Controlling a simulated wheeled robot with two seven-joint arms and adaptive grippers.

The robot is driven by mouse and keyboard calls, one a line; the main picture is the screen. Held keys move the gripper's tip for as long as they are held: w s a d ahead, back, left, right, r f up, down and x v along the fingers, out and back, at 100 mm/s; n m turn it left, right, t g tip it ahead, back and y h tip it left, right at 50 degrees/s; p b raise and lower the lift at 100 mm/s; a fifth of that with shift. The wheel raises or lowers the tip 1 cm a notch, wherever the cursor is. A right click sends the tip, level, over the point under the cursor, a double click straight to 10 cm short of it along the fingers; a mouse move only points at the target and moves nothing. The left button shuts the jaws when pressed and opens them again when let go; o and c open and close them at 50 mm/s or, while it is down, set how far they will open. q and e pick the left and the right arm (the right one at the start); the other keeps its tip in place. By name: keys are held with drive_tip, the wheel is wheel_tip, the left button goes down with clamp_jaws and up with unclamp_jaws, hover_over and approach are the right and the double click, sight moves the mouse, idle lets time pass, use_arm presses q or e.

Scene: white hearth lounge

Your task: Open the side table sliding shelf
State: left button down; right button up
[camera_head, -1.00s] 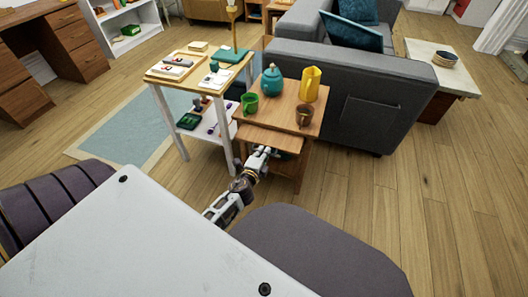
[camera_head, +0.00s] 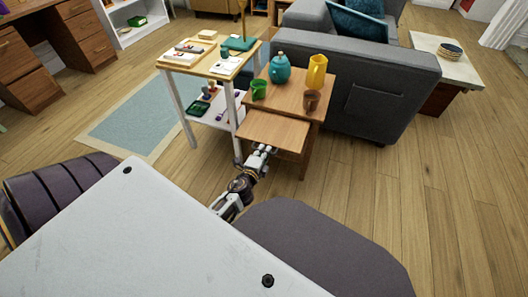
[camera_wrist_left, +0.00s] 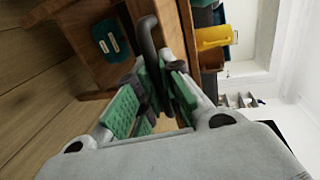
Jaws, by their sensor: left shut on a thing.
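The wooden side table (camera_head: 297,98) stands beside the grey sofa. Its sliding shelf (camera_head: 272,131) is pulled out toward me and sits just below the tabletop. My left gripper (camera_head: 263,150) is at the front edge of the shelf. In the left wrist view, the green-padded fingers of the left gripper (camera_wrist_left: 160,78) are shut on a dark curved handle (camera_wrist_left: 148,38). How far the handle reaches between the pads is hidden. My right gripper is not in view.
On the side table stand a teal pot (camera_head: 280,68), a yellow pitcher (camera_head: 317,72), a green mug (camera_head: 259,89) and a brown mug (camera_head: 311,101). A white-legged table (camera_head: 209,60) is close on the left. The floor at right is clear.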

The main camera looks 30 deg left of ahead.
use_arm(q)
drive_tip(key=c, duration=1.8)
unclamp_jaws()
drive_tip(key=shift+s, duration=0.1)
drive_tip(key=shift+v, duration=3.65)
